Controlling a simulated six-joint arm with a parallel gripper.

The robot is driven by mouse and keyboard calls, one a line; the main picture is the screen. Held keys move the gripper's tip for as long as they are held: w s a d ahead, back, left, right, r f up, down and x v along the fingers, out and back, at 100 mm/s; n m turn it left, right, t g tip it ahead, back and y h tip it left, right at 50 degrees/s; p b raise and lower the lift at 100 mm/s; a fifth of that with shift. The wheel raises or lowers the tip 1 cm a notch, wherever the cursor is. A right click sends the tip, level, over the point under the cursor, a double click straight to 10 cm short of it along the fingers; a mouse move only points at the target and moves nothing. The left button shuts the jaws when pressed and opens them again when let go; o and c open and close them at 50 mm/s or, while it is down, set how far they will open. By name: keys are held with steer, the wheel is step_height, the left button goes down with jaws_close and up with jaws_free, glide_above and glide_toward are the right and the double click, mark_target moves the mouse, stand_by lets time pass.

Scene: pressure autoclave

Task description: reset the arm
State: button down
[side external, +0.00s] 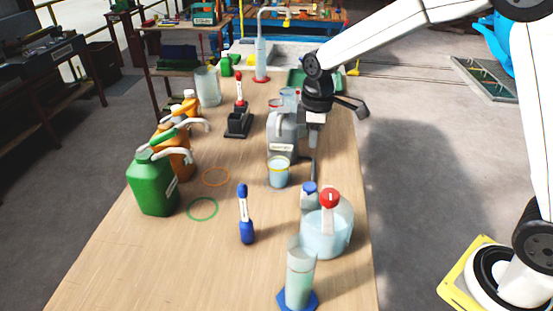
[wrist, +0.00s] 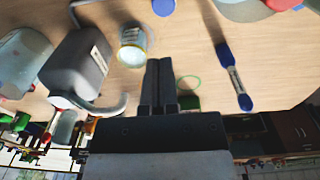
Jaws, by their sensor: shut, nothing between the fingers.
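My gripper (side external: 313,140) hangs above the right side of the wooden table (side external: 130,265), just right of the grey jug (side external: 280,148) in the side view. In the wrist view the fingers of my gripper (wrist: 158,65) are together with nothing between them. The grey jug also shows at the left of the wrist view (wrist: 72,68). A beaker with a yellow rim (side external: 279,173) stands in front of the jug. It lies just left of my fingertips in the wrist view (wrist: 132,48).
A green jug (side external: 153,187) and orange jugs (side external: 178,160) stand at the left. A blue-capped tube (side external: 245,220), a red-capped flask (side external: 325,235) and a cylinder (side external: 298,275) stand nearer. Green (side external: 202,209) and orange (side external: 216,177) rings mark the tabletop. The front left tabletop is clear.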

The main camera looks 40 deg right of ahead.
steer(key=shift+s, duration=0.1)
steer(key=s+d+f+m+t, duration=0.1)
steer(key=s+m, duration=0.3)
steer(key=s, duration=0.4)
steer(key=s+d+f+m+t, duration=0.1)
steer(key=s+f+m, duration=0.2)
steer(key=s+m, duration=0.2)
steer(key=s, duration=0.3)
steer(key=shift+s+d+f, duration=0.2)
steer(key=shift+s, duration=0.15)
